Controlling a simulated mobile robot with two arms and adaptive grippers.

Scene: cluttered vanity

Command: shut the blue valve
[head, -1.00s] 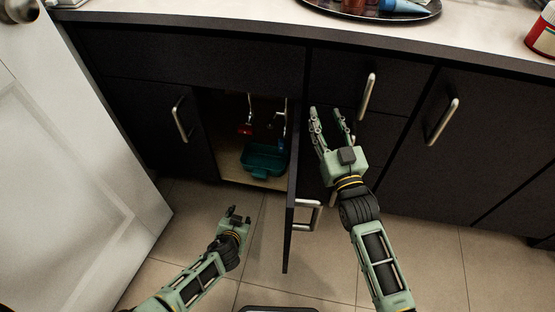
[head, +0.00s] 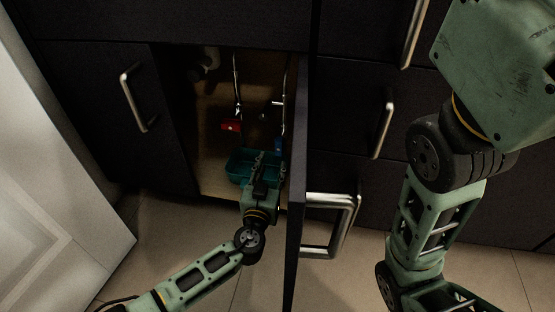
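The blue valve (head: 278,145) sits on the right-hand pipe inside the open cabinet under the counter, close to the open door. It is small and partly hidden. My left gripper (head: 270,158) reaches into the cabinet from below, over the teal bin, with its fingertips just below the blue valve. Its two fingers look apart with nothing visible between them. I cannot tell whether a fingertip touches the valve. My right arm fills the right side of the view, and its gripper is out of frame.
A red valve (head: 231,126) hangs on the left pipe. A teal bin (head: 240,164) stands on the cabinet floor below the valves. The open cabinet door (head: 296,200), with a metal handle (head: 333,225), stands close to the right of my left gripper. A white door (head: 50,200) stands at left.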

